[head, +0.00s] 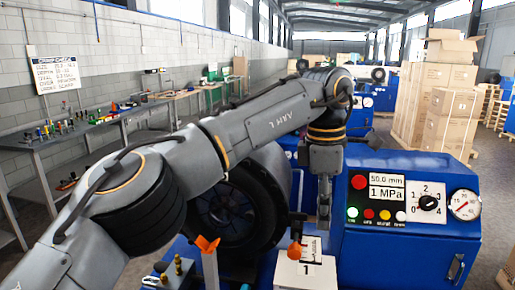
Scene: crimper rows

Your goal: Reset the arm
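My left arm (245,128) comes in from the lower left and reaches across the middle of the head view. Its wrist bends down, and my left gripper (323,222) points downward in front of the blue machine's left side. The fingers show as one narrow dark shape, so I cannot tell if they are apart. I see nothing clearly held in them. They are above and right of an orange knob (295,250) near a white box marked 1 (305,275). My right gripper is not in view.
The blue crimper (410,240) has a panel with buttons, a dial and a gauge (464,205). A large black wheel-like part (225,212) sits behind my arm. An orange-tipped lever (207,246) stands in front. A workbench (80,130) lines the left wall; cartons (450,110) stand right.

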